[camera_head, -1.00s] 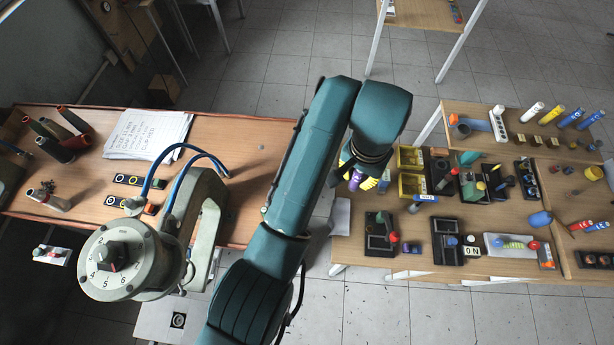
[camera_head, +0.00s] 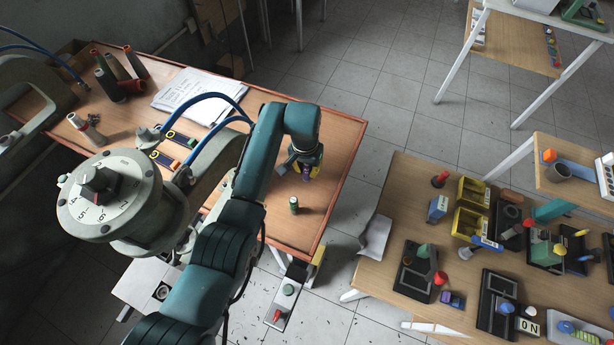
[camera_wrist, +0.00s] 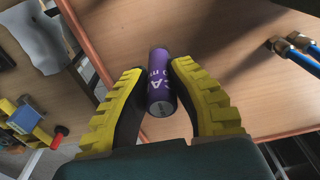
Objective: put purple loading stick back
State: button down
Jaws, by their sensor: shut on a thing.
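My gripper (camera_head: 305,168) is over the right part of the left wooden table (camera_head: 270,212). Its yellow ribbed fingers are shut on the purple loading stick (camera_wrist: 159,75), a short purple cylinder with white lettering. In the head view only a little of the stick (camera_head: 307,173) shows below the fingers. I cannot tell whether it touches the table.
A small dark green cylinder (camera_head: 294,205) stands close to my gripper. The grey dial machine (camera_head: 110,195) with blue hoses stands to the left. Papers (camera_head: 195,93) and dark spools (camera_head: 118,70) are farther back. A crowded table (camera_head: 385,292) is at right, across a floor gap.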

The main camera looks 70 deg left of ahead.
aim_at(307, 176)
jog(key=shift+f, duration=1.85)
jog(key=c, duration=1)
grip_release()
jog(key=shift+c, duration=0.2)
jog(key=r, duration=1.2)
jog(key=shift+s+d+r+p, duration=0.15)
jog(key=shift+s+d+p, duration=0.15)
jog(key=shift+p, duration=0.1)
jog(key=shift+w, duration=0.1)
